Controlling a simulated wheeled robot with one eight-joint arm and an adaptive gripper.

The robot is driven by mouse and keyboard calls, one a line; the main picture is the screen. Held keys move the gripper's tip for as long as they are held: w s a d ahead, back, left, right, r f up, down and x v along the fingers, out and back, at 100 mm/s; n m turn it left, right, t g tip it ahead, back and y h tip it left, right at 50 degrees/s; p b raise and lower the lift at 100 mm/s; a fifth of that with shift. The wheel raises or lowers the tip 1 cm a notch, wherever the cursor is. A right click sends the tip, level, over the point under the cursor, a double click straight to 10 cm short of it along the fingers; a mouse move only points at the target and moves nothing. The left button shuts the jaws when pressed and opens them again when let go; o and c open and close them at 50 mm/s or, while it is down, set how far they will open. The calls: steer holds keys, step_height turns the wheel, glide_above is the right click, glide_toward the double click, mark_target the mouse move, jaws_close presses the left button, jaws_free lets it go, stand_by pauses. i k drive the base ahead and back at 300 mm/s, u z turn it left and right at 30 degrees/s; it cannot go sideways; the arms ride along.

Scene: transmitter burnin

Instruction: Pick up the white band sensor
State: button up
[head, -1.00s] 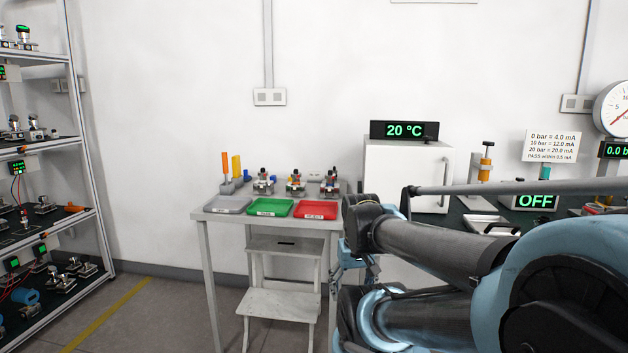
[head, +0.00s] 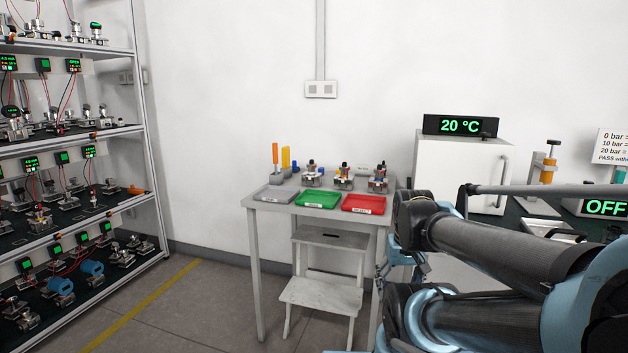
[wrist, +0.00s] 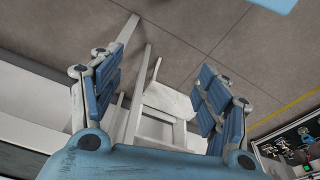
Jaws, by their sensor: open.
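Three small metal sensors stand upright in a row at the back of a white side table (head: 255,230) in the head view: a left one (head: 312,177), a middle one (head: 344,180) with a yellow-orange part, and a right one (head: 378,182) with blue parts. They are too small for me to tell which has a white band. More sensors stand on the rack, their bands also unclear. My gripper (wrist: 160,92) is open and empty in the wrist view, its blue fingers wide apart above the floor and a step stool. No sensor shows between them.
Grey (head: 276,195), green (head: 318,199) and red (head: 366,204) trays line the table's front. The step stool (head: 322,293) stands under it. A multi-level rack (head: 152,170) is at left, a white cabinet (head: 455,165) at right. Floor between rack and table is clear.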

mark_target(311, 178)
steer(key=u, duration=0.4)
steer(key=i, duration=0.6)
steer(key=u, duration=0.7)
steer(key=i, duration=0.75)
